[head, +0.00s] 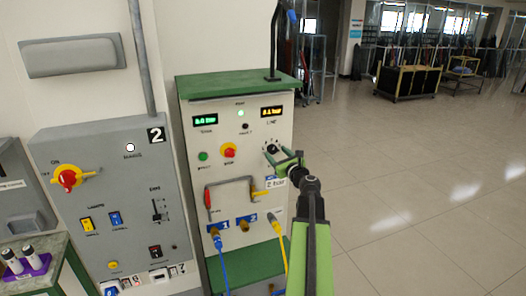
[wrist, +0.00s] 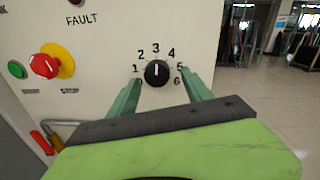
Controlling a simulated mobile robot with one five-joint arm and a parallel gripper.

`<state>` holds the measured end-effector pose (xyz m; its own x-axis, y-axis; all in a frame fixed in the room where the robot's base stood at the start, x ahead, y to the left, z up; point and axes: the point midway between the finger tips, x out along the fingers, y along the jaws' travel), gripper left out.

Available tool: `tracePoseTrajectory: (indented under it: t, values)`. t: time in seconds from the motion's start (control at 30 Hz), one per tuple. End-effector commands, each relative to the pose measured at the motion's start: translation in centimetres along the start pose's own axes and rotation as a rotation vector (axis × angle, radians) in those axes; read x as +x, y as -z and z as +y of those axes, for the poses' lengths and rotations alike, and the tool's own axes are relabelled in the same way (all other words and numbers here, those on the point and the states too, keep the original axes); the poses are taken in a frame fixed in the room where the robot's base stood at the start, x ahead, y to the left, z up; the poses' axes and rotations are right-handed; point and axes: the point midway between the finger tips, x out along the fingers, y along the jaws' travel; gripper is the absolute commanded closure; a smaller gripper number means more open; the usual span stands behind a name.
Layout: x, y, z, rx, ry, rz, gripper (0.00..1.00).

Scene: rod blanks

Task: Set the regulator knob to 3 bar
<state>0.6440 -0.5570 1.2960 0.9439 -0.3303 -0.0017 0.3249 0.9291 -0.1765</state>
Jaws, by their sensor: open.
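The regulator knob (wrist: 156,72) is a round black dial with a white pointer line on the pale panel. The pointer stands straight up, at the 3 of a printed scale from 1 to 6. In the head view the knob (head: 271,149) is partly covered by my gripper (head: 285,160). In the wrist view my gripper (wrist: 160,78) is open, with one green finger to the left and one to the right of the knob. Gaps show between fingers and knob; I cannot tell how far the tips stand from the panel.
A red stop button (wrist: 44,66) on a yellow collar and a green button (wrist: 16,69) are to the left. Below the knob in the head view are a bent grey handle (head: 229,187) and blue and yellow hoses. A grey switch cabinet (head: 130,190) adjoins left; open floor lies right.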

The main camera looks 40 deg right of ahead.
Motion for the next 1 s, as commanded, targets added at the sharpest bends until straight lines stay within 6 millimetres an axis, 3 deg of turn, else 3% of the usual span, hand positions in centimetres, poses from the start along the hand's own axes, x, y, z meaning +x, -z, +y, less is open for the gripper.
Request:
tracePoseTrajectory:
  t: [0.33,0.77,1.0]
  values:
    - [0.68,-0.05,0.28,0.0,-0.006,-0.001,0.43]
    - [0.78,-0.12,0.64,0.0,-0.01,-0.002,0.99]
    - [0.78,-0.21,0.66,-0.078,-0.012,0.003,1.0]
